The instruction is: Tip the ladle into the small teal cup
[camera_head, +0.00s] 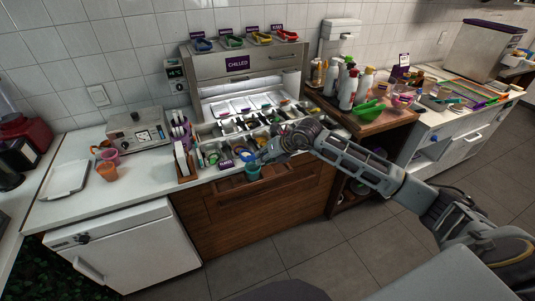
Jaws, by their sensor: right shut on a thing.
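My right gripper (262,156) comes in from the right just above and beside the cup. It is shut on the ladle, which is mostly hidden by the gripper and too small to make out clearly. I cannot tell how far the ladle is tilted or whether it touches the cup. My left gripper is out of view.
The chilled topping station (240,66) stands behind, with several coloured scoops on top. A wooden board (372,124) with bottles is to the right. An orange cup (107,172) and a white tray (66,180) are on the left counter, with bare worktop around them.

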